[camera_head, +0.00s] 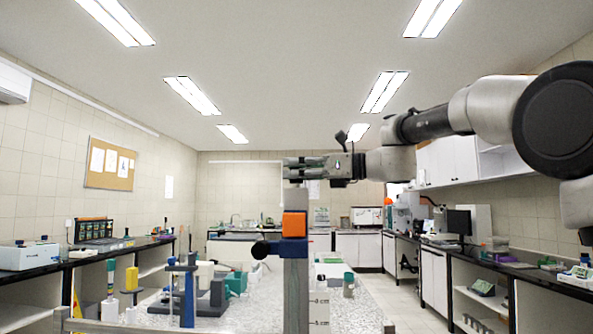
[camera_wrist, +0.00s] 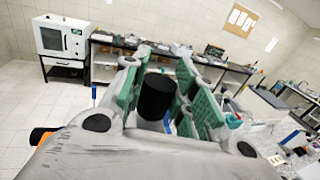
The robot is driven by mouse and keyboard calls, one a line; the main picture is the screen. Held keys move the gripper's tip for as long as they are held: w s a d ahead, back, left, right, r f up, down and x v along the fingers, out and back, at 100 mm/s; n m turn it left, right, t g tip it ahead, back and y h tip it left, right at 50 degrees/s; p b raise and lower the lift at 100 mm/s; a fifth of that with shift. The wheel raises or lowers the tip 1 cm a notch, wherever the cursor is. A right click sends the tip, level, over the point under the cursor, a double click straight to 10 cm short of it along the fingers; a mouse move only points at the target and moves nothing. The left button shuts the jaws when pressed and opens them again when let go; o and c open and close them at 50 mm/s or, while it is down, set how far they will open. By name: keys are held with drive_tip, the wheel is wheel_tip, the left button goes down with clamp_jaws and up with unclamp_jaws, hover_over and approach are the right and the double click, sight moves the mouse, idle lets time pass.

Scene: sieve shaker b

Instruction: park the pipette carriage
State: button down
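A grey upright post (camera_head: 296,300) stands at the front, with a blue carriage (camera_head: 290,247) on it. The carriage has an orange block (camera_head: 294,224) on its front and a dark knob (camera_head: 260,250) at its left. My gripper (camera_head: 290,168) points left, above the carriage at the post's top. In the wrist view its green-padded fingers stand apart, with a black cylinder (camera_wrist: 157,97) showing between them. I cannot tell whether they touch it. An orange and black part (camera_wrist: 40,136) shows at the wrist view's left edge.
Counters line both walls. A white cabinet (camera_wrist: 62,38) stands at the back in the wrist view.

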drive_tip(key=d, duration=1.6)
drive_tip(key=shift+s+d, duration=0.15)
drive_tip(key=shift+s, duration=0.1)
drive_tip(key=c, duration=1.1)
unclamp_jaws()
drive_tip(key=shift+d, duration=0.2)
drive_tip(key=v, duration=1.2)
